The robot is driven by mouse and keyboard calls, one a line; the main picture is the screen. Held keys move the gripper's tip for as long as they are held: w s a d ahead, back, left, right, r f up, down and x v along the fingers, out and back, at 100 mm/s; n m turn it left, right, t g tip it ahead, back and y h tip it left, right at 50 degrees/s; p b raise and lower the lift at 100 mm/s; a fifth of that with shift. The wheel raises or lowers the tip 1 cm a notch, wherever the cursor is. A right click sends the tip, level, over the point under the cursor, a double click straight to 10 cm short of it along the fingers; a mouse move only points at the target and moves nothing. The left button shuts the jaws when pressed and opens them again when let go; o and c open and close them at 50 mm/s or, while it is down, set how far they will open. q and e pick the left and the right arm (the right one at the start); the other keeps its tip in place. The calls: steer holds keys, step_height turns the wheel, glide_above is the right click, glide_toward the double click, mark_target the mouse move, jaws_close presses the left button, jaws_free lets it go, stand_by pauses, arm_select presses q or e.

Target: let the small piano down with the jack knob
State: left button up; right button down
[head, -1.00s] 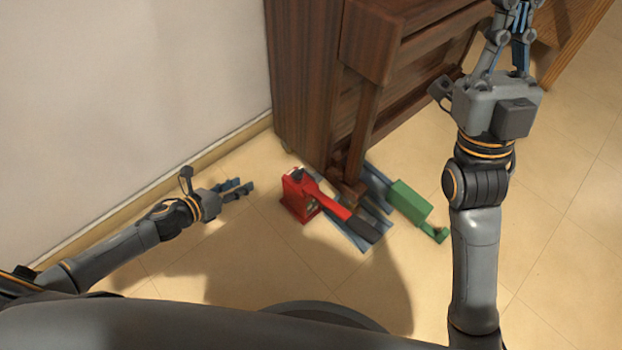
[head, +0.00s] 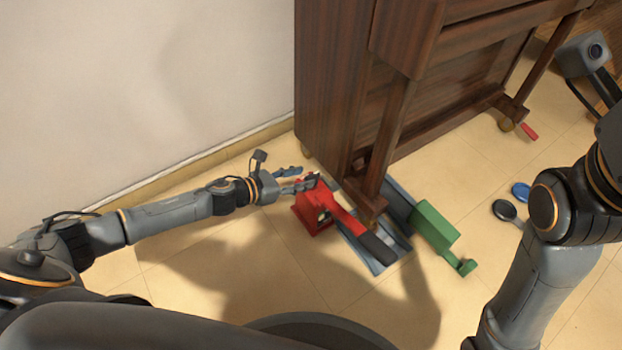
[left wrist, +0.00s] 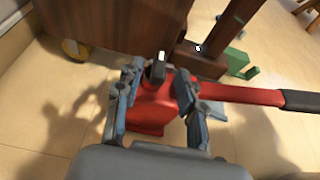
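The dark brown piano (head: 335,100) stands near the wall at the top middle. The red jack (head: 310,217) is on the floor beside its near leg, its long red arm with a black grip reaching down to the right. The dark jack knob (left wrist: 158,69) with a white mark sticks up from the jack in the left wrist view. My left gripper (head: 303,177) is open at the jack's top. In the wrist view its fingers (left wrist: 157,85) are on either side of the knob, with no clear contact. My right gripper is out of view; only its arm shows.
Blue-grey rails (head: 378,258) lie on the floor under the piano leg. A small red piece (head: 528,131) and black and blue round pieces (head: 505,210) lie farther right. The wall closes off the left side.

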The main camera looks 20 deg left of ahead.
mark_target(310, 176)
arm_select(q)
steer(key=shift+b+x, duration=0.6)
steer(key=shift+x, duration=1.5)
steer(key=shift+c, duration=0.4)
jaws_close()
